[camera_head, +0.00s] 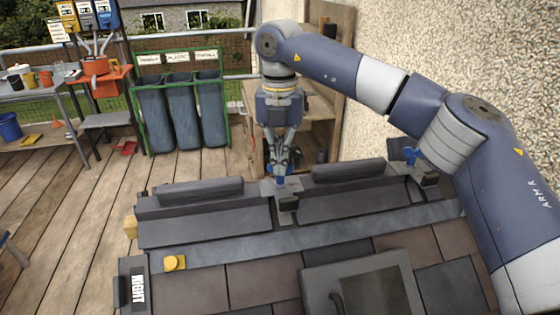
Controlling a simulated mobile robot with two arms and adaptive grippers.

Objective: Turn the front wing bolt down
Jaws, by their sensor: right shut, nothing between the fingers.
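My right gripper (279,173) hangs pointing down over the middle of the roof ridge, its fingers together. A small blue piece (280,180), which looks like a wing bolt, shows right at the fingertips above a grey clamp plate (290,187); the fingers hide most of it. I cannot tell whether they touch it. A second blue wing bolt (413,156) stands clear at the right part of the ridge, beside my right arm. I cannot tell from this view which bolt is the front one. My left gripper is not in view.
Dark ridge pieces (205,222) lie along the roof top above brown and grey tiles (260,282). A roof window (365,290) is at the bottom. A yellow knob (174,262) sits at left. Behind are bins (183,115), wooden shelves (312,80) and a rough wall (440,50).

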